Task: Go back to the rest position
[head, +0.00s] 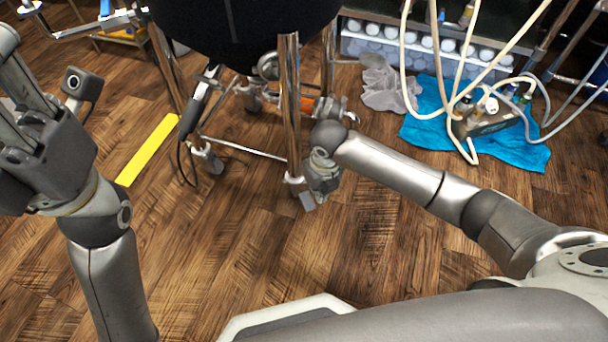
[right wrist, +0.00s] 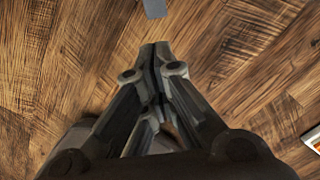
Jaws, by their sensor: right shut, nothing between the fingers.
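My right gripper (head: 321,184) is at the end of the arm from the right, pointing down beside a metal kettle leg (head: 290,100) in the head view. In the right wrist view its fingers (right wrist: 155,52) are together and empty above the wooden floor (right wrist: 70,50). My left gripper (head: 14,85) is raised at the left edge of the head view. Its fingertips are cut off, so its opening is unclear.
A dark kettle (head: 240,25) stands on metal legs beyond my right gripper. A yellow strip (head: 148,150) lies on the floor at left. A blue cloth (head: 425,130) lies under hoses (head: 455,95) and a pump-like fitting at right. The floor in front is clear.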

